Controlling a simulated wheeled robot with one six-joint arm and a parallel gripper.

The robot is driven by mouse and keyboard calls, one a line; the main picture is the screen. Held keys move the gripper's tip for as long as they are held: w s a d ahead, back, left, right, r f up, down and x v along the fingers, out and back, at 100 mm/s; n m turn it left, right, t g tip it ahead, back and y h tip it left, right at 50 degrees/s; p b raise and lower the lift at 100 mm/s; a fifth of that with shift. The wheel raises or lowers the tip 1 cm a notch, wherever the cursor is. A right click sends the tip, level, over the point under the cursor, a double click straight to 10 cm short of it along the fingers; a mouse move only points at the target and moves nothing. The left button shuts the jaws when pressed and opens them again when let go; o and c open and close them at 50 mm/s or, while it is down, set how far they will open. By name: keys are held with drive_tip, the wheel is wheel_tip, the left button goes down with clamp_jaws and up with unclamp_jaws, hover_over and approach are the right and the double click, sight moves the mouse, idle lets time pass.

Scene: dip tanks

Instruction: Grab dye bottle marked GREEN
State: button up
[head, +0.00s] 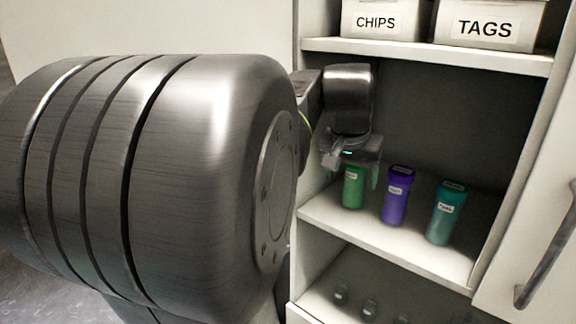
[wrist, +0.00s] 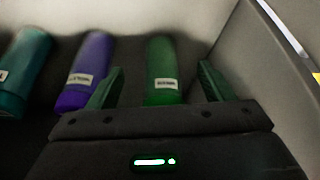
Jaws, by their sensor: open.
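A green bottle (head: 353,192) with a small white label stands at the left end of the middle shelf in the head view. The label's writing is too small to read. My gripper (head: 360,174) is at this bottle, with its fingers on either side of it. In the wrist view the green bottle (wrist: 162,72) stands between the two open green fingers of my gripper (wrist: 160,88), with gaps visible on both sides. The bottle's top is hidden by my gripper in the head view.
A purple bottle (head: 397,197) and a teal bottle (head: 446,214) stand to the right on the same shelf (head: 410,240). The cabinet's side wall is close on the left. Boxes marked CHIPS (head: 380,20) and TAGS (head: 488,26) sit above. An open door (head: 545,230) is at right.

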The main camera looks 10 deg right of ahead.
drive_tip(key=w+d+p, duration=0.1)
drive_tip(key=w, duration=0.1)
drive_tip(key=w+d+f+p, duration=0.1)
drive_tip(key=w+d, duration=0.1)
drive_tip(key=shift+w+d, duration=0.1)
drive_tip(key=shift+w, duration=0.05)
drive_tip(key=shift+c, duration=0.2)
drive_tip(key=c, duration=1.2)
drive_tip(key=shift+o, duration=0.2)
drive_tip(key=shift+r+p, duration=0.45)
